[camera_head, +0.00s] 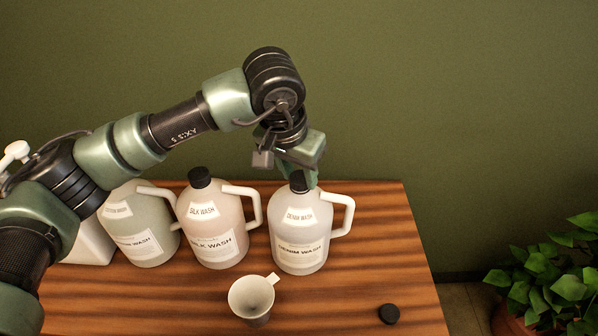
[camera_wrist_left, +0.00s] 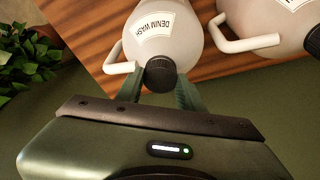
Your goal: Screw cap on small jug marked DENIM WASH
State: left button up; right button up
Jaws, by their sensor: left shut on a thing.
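The jug marked DENIM WASH (camera_head: 301,236) stands upright at the right of the row of jugs on the wooden table. It also shows in the left wrist view (camera_wrist_left: 160,40), its handle to the left there. A black cap (camera_head: 298,181) sits at the mouth of this jug and shows larger in the left wrist view (camera_wrist_left: 160,75). My left gripper (camera_head: 300,177) is above the jug, with its fingers on both sides of the cap and shut on it. How far the cap is threaded cannot be seen. My right gripper is not in view.
A jug marked SILK WASH (camera_head: 215,238) with a black cap stands close on the left. Another jug (camera_head: 140,240) is further left, partly behind my arm. A white measuring cup (camera_head: 252,300) and a loose black cap (camera_head: 389,314) are in front. A plant (camera_head: 550,275) stands right of the table.

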pick_arm(q)
jog(key=o, duration=1.4)
jog(key=shift+c, duration=0.2)
jog(key=shift+r, duration=0.1)
jog(key=b+v, duration=0.2)
jog(key=v, duration=0.5)
jog(key=shift+r, duration=0.25)
